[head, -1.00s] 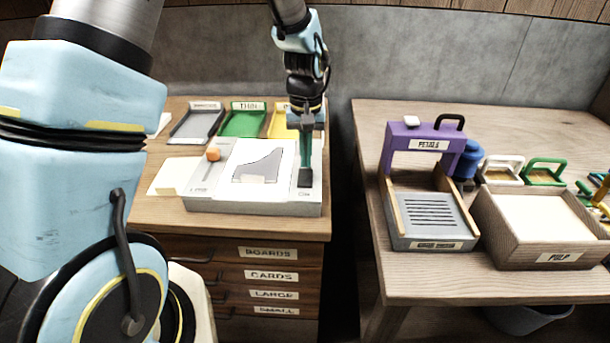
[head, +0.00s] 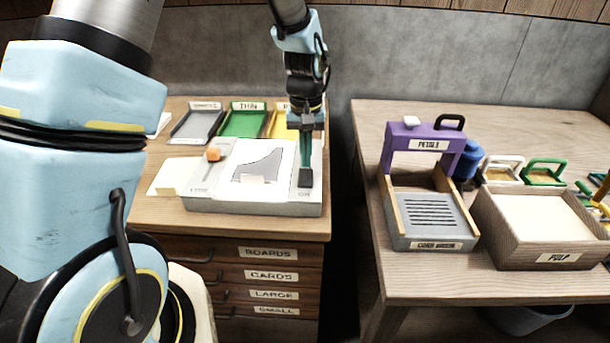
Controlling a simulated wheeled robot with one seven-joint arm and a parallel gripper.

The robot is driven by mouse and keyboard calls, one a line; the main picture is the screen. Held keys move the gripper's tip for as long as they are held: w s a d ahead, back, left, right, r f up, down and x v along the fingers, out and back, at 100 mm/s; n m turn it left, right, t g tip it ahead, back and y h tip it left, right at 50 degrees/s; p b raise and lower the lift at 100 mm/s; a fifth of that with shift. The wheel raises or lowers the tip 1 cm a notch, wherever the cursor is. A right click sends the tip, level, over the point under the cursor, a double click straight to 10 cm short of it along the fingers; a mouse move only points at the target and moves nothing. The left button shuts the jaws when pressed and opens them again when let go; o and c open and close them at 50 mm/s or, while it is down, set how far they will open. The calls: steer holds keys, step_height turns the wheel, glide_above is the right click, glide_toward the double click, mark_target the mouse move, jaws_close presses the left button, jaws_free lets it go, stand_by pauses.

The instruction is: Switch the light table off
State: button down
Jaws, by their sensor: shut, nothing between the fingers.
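The light table (head: 250,206) is a low grey box on the left wooden cabinet. Its white top panel (head: 285,190) looks bright and carries a grey angular sheet (head: 259,166) with a small pale label. A lever with an orange knob (head: 213,154) stands at its left side, by a small label too blurred to read. My gripper (head: 305,183) points down at the right end of the box, its dark fingertips shut and empty just behind the "ON" label. Any switch there is hidden by the fingers, and I cannot tell whether they touch the box.
Grey, green (head: 243,122) and yellow trays lie behind the light table. Pale sheets (head: 170,178) lie to its left. Across a gap, the right table (head: 500,290) holds a purple press (head: 398,150), a pulp box (head: 545,257) and small framed moulds.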

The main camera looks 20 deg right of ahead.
mark_target(305, 172)
steer(key=shift+f+b, duration=0.65)
steer(key=shift+f, duration=0.35)
stand_by(0.8)
steer(key=shift+r, duration=0.15)
steer(key=shift+r+p, duration=2.8)
steer(key=shift+r, duration=0.7)
steer(key=w+a+r+n, duration=0.2)
steer(key=a+r, duration=0.2)
steer(key=a, duration=1)
steer(key=s+a+r+n, duration=0.1)
steer(key=s+a, duration=0.2)
steer(key=a, duration=0.5)
steer(key=s+a+r+t, duration=0.1)
steer(key=s+a+r, duration=0.1)
steer(key=a, duration=0.6)
steer(key=shift+s+n+t, duration=0.3)
steer(key=shift+s+n, duration=0.1)
steer(key=shift+s, duration=0.1)
